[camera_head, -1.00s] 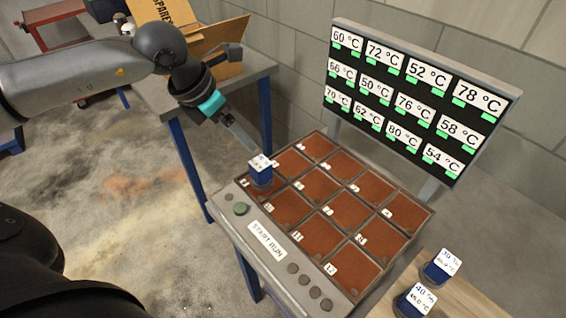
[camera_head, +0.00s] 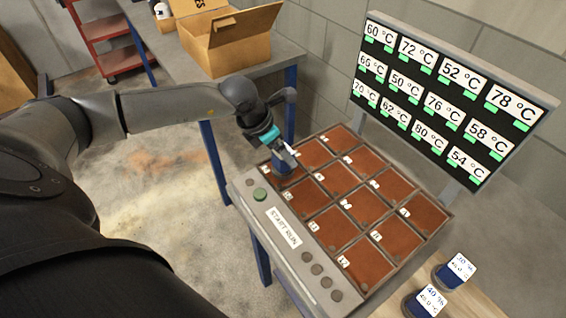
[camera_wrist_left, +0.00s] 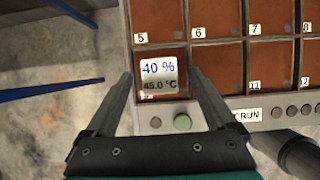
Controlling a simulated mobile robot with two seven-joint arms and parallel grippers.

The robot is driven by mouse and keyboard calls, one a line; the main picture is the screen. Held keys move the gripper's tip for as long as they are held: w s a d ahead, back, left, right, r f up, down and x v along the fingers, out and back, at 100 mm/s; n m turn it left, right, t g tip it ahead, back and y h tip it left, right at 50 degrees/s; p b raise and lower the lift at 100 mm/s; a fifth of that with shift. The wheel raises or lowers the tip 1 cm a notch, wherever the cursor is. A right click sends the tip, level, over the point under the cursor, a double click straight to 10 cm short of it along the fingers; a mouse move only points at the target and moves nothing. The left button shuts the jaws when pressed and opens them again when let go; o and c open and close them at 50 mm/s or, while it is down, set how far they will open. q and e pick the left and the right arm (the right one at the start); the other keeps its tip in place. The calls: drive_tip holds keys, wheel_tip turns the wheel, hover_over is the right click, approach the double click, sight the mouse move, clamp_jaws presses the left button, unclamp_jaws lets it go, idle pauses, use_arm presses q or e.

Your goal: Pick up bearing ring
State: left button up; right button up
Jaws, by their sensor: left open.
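I cannot make out a bearing ring in either view. My left gripper (camera_head: 287,152) is open over the front-left cell of the heating panel (camera_head: 232,192). A small blue container (camera_head: 282,167) stands in that cell, and its white top reads 40 % and 45.0 °C in the left wrist view (camera_wrist_left: 160,70). The open fingers (camera_wrist_left: 160,76) lie on either side of it in that view, with gaps visible. I cannot tell whether the fingertips are at its height or above it. My right gripper is not in view.
Two similar containers, one (camera_head: 455,271) behind another (camera_head: 427,301), stand on a wooden surface at the lower right. A temperature board (camera_head: 450,100) rises behind the panel. An open cardboard box (camera_head: 230,50) sits on the back table. The other panel cells look empty.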

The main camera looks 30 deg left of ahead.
use_arm(q)
drive_tip(key=shift+x, duration=1)
drive_tip(key=shift+w, duration=0.1)
clamp_jaws()
drive_tip(key=shift+r, duration=0.1)
